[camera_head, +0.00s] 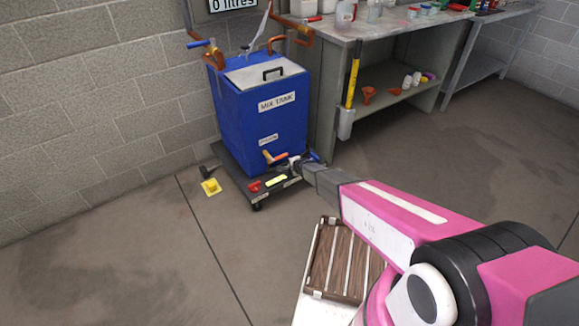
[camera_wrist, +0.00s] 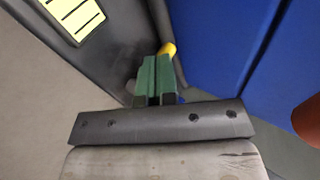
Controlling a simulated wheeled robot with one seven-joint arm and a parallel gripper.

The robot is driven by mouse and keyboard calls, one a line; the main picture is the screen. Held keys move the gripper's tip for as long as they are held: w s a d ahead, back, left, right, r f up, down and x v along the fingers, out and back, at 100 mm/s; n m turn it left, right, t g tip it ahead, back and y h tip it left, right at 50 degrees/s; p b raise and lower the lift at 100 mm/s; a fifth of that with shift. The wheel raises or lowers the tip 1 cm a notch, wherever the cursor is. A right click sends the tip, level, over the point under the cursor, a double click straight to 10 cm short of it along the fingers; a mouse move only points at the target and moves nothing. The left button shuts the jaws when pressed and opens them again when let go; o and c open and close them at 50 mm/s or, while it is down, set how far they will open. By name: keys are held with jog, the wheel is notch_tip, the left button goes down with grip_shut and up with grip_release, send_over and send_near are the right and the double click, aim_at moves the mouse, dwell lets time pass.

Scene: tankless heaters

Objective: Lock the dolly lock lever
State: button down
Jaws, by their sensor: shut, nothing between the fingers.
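The dark dolly (camera_head: 262,197) stands on the floor under the blue mix tank (camera_head: 240,110). A yellow label (camera_head: 276,180) and a small red part (camera_head: 254,186) are on its front; the label also shows in the wrist view (camera_wrist: 75,15). My gripper (camera_head: 295,162) is low at the dolly's front right, beside the tank. In the wrist view its green fingers (camera_wrist: 155,75) are together and empty. A dark rod with a yellow end (camera_wrist: 167,48) lies just beyond the fingertips, perhaps the lock lever; whether they touch I cannot tell.
An orange-handled valve (camera_head: 274,157) sticks out of the tank's lower front; an orange-red part (camera_wrist: 310,120) is right of my gripper. A yellow block (camera_head: 210,187) lies left of the dolly. A workbench (camera_head: 375,30) stands right of the tank.

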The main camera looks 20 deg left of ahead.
jog(key=v, duration=0.6)
jog(key=shift+s+r, duration=0.1)
